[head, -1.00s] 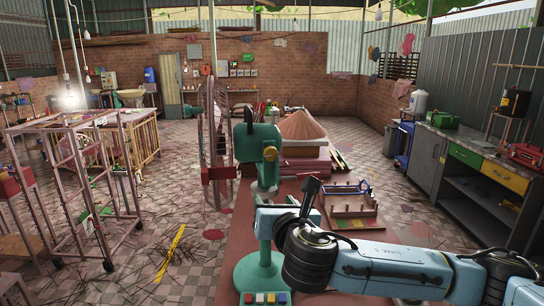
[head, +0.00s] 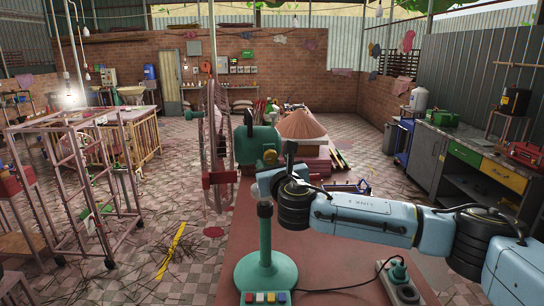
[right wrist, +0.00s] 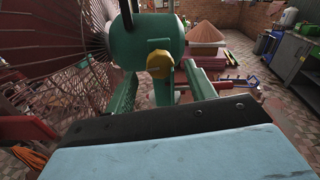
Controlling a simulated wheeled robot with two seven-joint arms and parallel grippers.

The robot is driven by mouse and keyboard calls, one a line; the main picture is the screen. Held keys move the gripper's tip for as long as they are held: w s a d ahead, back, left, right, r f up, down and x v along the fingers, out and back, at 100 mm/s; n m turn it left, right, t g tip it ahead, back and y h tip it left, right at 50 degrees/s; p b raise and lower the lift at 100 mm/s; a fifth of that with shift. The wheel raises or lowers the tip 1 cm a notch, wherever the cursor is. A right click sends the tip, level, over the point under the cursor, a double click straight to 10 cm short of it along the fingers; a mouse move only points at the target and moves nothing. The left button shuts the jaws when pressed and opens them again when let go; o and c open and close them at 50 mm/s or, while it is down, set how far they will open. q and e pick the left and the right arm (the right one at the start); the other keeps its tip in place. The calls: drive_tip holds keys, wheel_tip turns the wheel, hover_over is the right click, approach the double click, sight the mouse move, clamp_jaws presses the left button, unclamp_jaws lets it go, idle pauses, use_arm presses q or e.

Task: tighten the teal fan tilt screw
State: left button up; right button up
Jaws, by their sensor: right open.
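The teal fan (head: 257,143) stands on its round base (head: 265,272) on the reddish table, with its wire cage at the left. Its tilt screw has a yellow knob, seen at the neck below the motor housing in the right wrist view (right wrist: 158,66). My right gripper (head: 272,174) is at the neck, just below the motor housing, and its hand hides part of the post. In the right wrist view its fingers are spread, one either side of the knob, with no clear contact. My left gripper is not in view.
Colored buttons (head: 265,297) sit on the base's front. A power strip (head: 398,283) with a plug and cable lies at the table's right front. A workbench (head: 465,160) lines the right wall.

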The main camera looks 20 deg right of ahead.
sight(272, 158)
drive_tip(key=shift+w+d, duration=0.15)
drive_tip(key=shift+w, duration=1.5)
drive_tip(key=c, duration=1)
